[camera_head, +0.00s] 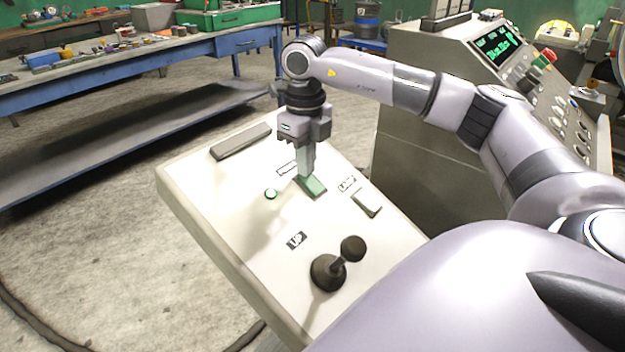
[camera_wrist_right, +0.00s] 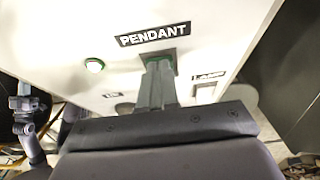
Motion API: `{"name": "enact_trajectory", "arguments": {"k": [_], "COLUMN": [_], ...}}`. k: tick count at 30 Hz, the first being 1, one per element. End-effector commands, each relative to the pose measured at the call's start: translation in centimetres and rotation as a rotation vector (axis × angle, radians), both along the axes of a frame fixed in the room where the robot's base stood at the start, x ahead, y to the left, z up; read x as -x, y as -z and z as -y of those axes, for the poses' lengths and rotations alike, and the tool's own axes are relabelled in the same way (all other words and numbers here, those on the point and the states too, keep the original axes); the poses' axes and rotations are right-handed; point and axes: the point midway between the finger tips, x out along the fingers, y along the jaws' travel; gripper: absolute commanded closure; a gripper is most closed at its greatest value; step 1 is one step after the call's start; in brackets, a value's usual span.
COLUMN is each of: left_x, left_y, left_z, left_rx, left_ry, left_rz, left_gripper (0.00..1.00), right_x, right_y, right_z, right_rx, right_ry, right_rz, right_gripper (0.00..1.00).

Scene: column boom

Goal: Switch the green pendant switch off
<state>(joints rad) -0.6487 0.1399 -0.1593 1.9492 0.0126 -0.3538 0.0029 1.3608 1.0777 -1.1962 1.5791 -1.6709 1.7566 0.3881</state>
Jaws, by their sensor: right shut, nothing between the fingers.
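The green pendant switch (camera_head: 313,187) is a small green rocker on the sloped white panel (camera_head: 225,195). In the right wrist view a sliver of the switch (camera_wrist_right: 172,57) shows under the PENDANT label (camera_wrist_right: 155,34). My right gripper (camera_head: 305,176) points down with its fingers shut and empty. Its fingertips are at the switch, and they hide part of it; I cannot tell if they press on it. A green round lamp (camera_head: 270,194) sits left of the switch and looks lit in the right wrist view (camera_wrist_right: 94,66). My left gripper is not in the head view.
A white rocker labelled LAMP (camera_head: 367,203) is right of the switch. A black joystick (camera_head: 335,265) by the UP label stands nearer on the panel. A grey bar (camera_head: 241,141) lies at the panel's far edge. A grey console (camera_head: 420,110) stands behind, and a blue workbench (camera_head: 150,62) at left.

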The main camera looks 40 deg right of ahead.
Motion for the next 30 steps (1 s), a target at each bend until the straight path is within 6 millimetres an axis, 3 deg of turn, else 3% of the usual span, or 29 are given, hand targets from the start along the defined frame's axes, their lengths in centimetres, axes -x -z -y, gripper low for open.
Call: {"name": "enact_trajectory", "arguments": {"k": [10,30], "left_x": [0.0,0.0], "left_y": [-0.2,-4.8], "left_z": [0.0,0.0], "left_rx": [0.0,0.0], "left_ry": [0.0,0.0], "left_rz": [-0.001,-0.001], "left_gripper": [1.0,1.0], "right_x": [0.1,0.1], "right_y": [0.0,-5.4], "right_z": [0.0,0.0], "right_rx": [0.0,0.0], "right_ry": [0.0,0.0], "right_rz": [-0.004,-0.004], "right_gripper": [1.0,1.0]}}
